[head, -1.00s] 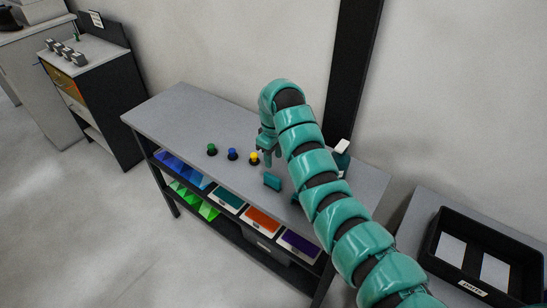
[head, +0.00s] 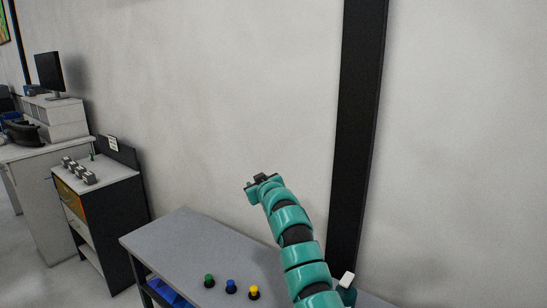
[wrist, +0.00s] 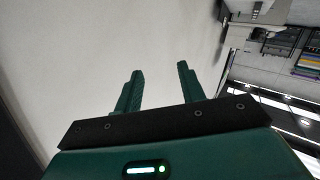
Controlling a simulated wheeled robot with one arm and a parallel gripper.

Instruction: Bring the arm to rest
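My gripper (head: 261,183) is up above the back edge of the grey bench (head: 185,237) in the head view, in front of the pale wall. My teal segmented arm rises from the bottom of that view to it. In the wrist view the two teal fingers of my gripper (wrist: 159,78) stand apart with nothing between them. The wrist view looks tilted across the wall and the room.
A green knob (head: 209,281), a blue knob (head: 231,286) and a yellow knob (head: 254,292) stand on the bench. A dark cabinet (head: 128,215) is at left. A black post (head: 359,130) runs up the wall. The air around the gripper is clear.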

